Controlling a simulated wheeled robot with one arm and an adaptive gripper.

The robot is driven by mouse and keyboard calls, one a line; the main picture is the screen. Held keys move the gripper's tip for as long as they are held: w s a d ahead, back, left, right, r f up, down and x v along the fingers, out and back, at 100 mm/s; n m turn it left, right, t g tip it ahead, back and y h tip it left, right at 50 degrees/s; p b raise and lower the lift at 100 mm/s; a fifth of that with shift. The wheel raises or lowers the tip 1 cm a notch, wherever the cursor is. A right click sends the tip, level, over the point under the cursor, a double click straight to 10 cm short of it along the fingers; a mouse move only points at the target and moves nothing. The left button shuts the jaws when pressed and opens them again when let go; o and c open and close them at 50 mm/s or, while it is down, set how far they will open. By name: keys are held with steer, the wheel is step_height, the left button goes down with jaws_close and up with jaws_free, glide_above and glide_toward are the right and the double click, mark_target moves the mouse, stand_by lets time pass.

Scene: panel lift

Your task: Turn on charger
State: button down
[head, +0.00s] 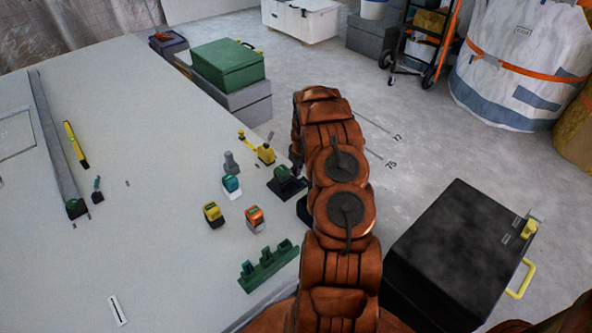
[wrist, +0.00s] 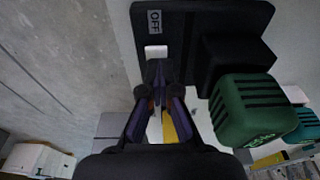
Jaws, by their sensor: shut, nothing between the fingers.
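The charger is a black unit (wrist: 193,14) in the wrist view, with a white switch (wrist: 156,51) and an OFF label (wrist: 154,21) above it. A green battery pack (wrist: 252,108) sits on its raised black part. In the head view the charger (head: 284,190) stands near the right edge of the grey table, partly hidden by my arm. My gripper (wrist: 158,78) is shut and empty, its fingertips just below the white switch in the wrist view. I cannot tell whether they touch it. My arm hides the gripper in the head view.
Yellow (head: 213,215), orange (head: 255,218) and teal (head: 231,185) packs stand on the table (head: 150,200) left of the charger. A green rack (head: 268,266) is nearer me. A black case (head: 455,250) stands right of my arm.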

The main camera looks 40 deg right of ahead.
mark_target(299, 177)
steer(key=shift+s, duration=0.1)
steer(key=shift+r, duration=0.25)
steer(key=r, duration=0.2)
steer(key=r+p, duration=0.1)
steer(key=r, duration=0.1)
steer(key=shift+w, duration=0.35)
step_height(299, 177, up, 9)
steer(key=s, duration=0.2)
steer(key=shift+r+p, duration=0.15)
steer(key=shift+p, duration=0.2)
steer(key=shift+w+f+b, duration=0.1)
steer(key=shift+f+b, duration=0.15)
steer(key=shift+b, duration=0.6)
steer(key=w+b, duration=0.1)
steer(key=b, duration=0.6)
steer(key=shift+f+t+b, duration=0.15)
steer(key=shift+t+b, duration=0.15)
steer(key=shift+b, duration=0.05)
steer(key=shift+r+b, duration=0.3)
steer(key=shift+b, duration=0.05)
